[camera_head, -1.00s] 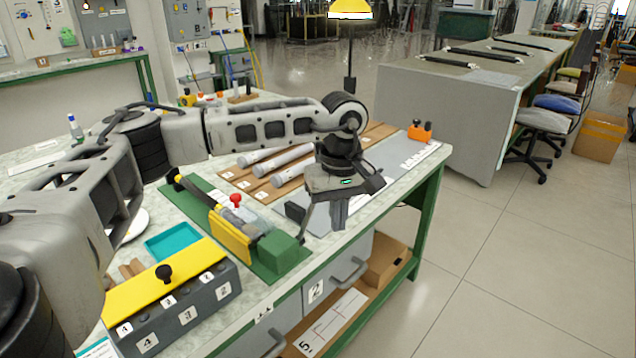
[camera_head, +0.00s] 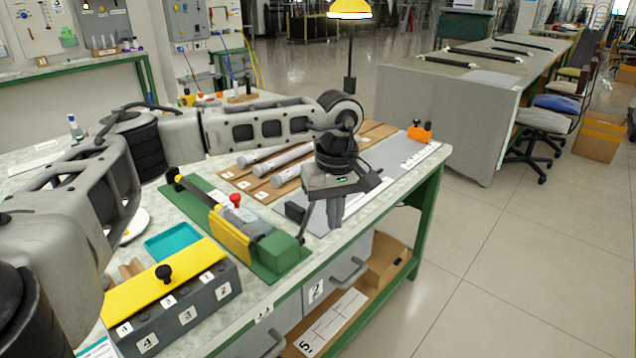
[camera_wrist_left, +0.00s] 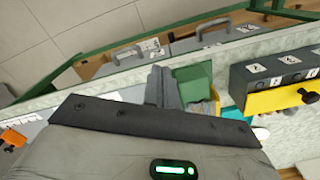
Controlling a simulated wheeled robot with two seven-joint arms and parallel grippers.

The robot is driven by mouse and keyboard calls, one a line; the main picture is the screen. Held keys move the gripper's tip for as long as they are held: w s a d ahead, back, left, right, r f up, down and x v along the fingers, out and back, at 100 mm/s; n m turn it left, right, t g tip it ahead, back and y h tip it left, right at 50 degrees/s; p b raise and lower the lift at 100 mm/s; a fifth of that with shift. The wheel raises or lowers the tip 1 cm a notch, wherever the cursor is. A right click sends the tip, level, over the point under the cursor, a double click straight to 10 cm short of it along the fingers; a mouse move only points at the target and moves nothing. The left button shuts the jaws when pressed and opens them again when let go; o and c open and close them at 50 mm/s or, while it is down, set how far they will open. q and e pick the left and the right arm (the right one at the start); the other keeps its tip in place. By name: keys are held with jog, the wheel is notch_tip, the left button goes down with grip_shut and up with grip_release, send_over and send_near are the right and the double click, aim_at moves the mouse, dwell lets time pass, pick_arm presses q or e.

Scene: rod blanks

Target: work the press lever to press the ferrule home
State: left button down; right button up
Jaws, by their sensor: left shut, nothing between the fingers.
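The press (camera_head: 232,238) stands on a green base plate on the bench, with a yellow side plate, a clear cover, a red knob (camera_head: 235,201) and a green end block (camera_head: 278,251). A black-ended part (camera_head: 178,180), possibly the lever, sticks up at its far left end. I cannot make out the ferrule. My left gripper (camera_head: 333,222) is shut and empty, pointing down just right of the green end block, with no contact visible. In the left wrist view its fingers (camera_wrist_left: 162,88) are together beside the green block (camera_wrist_left: 193,82). My right gripper is out of view.
A dark grey numbered box (camera_head: 190,312) with a yellow lid and black knob stands at the front left, near a teal tray (camera_head: 172,241). Grey rods (camera_head: 262,155) lie on a wooden rack behind the press. An orange object (camera_head: 420,133) sits at the far right corner.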

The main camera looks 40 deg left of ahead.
pick_arm(q)
jog(key=shift+w+a+f, duration=0.1)
jog(key=shift+a, duration=2.3)
jog(key=shift+w+a+f, duration=0.1)
jog(key=shift+a, duration=2.25)
jog(key=a, duration=0.5)
jog(key=shift+w+a+r+p, duration=0.25)
jog(key=shift+w+a+p, duration=0.1)
jog(key=shift+w+p, duration=0.05)
